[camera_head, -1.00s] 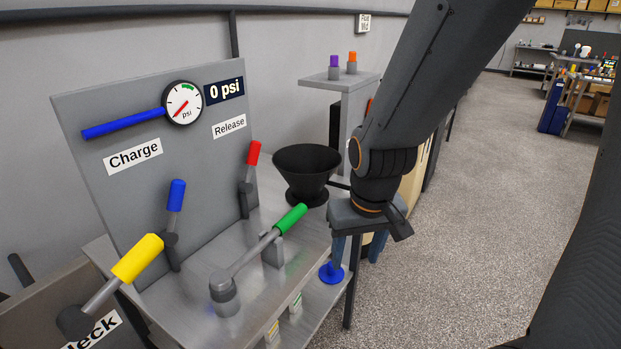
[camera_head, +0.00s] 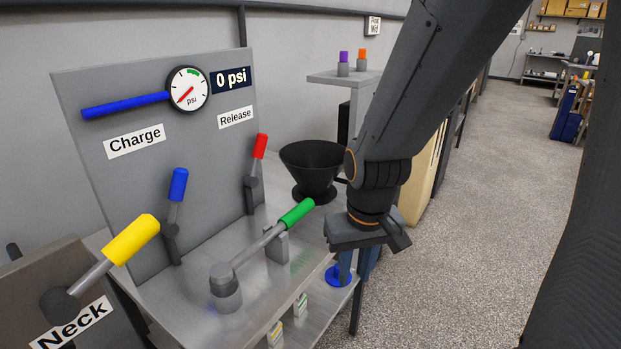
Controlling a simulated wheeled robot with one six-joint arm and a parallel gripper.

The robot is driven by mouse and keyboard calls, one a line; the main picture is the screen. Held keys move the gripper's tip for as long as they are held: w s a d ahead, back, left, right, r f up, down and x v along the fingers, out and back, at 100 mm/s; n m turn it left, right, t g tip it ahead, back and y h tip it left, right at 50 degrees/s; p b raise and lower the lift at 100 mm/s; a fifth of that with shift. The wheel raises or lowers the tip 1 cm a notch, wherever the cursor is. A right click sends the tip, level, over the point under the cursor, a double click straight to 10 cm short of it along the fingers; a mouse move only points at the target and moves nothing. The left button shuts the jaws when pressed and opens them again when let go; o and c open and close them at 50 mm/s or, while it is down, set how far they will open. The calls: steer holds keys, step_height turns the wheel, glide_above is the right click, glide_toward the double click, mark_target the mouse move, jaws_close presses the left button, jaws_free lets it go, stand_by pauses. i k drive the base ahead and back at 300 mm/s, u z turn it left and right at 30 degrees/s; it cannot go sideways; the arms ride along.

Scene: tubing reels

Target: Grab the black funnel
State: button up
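The black funnel (camera_head: 312,165) stands upright, wide mouth up, on a black round base at the back right of the grey metal bench (camera_head: 190,313). Its right edge is partly hidden behind my arm. My gripper (camera_head: 357,272) points down, to the right of the funnel and lower in the picture, near the bench's right edge. Its two fingers look apart with nothing between them, though the tips are partly hard to make out. It is not touching the funnel.
Levers with green (camera_head: 297,214), red (camera_head: 260,146), blue (camera_head: 179,184) and yellow (camera_head: 132,240) handles stand left of the funnel. The green handle's tip is close before it. A grey stand (camera_head: 335,77) rises behind. Open floor (camera_head: 470,220) lies right.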

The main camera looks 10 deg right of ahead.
mark_target(314, 165)
steer(key=u, duration=1.55)
steer(key=k, duration=0.7)
steer(key=z, duration=1.35)
steer(key=i, duration=1)
